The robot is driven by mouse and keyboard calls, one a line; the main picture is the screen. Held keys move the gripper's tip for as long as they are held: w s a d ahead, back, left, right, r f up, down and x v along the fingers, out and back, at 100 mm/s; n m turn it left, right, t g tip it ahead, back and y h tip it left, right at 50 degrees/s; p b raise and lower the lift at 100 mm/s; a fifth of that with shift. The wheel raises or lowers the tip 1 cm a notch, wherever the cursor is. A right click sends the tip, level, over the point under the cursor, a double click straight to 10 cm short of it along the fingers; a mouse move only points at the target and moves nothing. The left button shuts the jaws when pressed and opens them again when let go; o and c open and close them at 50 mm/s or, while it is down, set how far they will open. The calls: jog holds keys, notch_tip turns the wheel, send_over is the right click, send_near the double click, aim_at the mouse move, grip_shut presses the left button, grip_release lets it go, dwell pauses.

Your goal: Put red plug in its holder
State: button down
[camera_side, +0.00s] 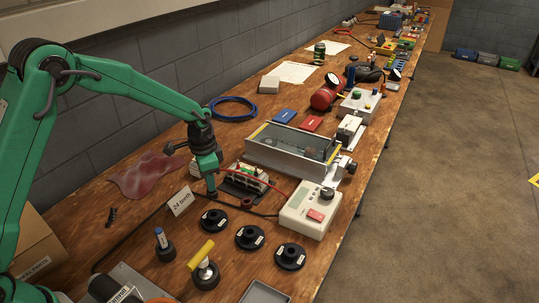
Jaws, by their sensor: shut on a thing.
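My gripper (211,190) points down beside the battery pack, near the white "24 teeth" card. It is shut, and a red lead (268,184) runs from the white charger (310,209) toward it. The red plug at the lead's end is hidden by the fingers or too small to make out. A small dark red round piece (247,203), which looks like a holder, stands on the bench to the right of my gripper, apart from it. A black lead (264,213) also runs left from the charger.
The battery pack (247,178) stands just right of my gripper. Several black round stands (250,237) are in front. The card (180,201) is close on the left, with a purple cloth (145,175) behind. A long metal-sided box (290,150) lies behind the charger.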

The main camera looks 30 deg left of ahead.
jog(key=shift+f, duration=0.2)
jog(key=c, duration=1.2)
grip_release()
notch_tip(320, 180, up, 7)
jog(key=shift+s+r, duration=0.15)
jog(key=shift+r, duration=0.25)
jog(key=shift+s+r, duration=0.1)
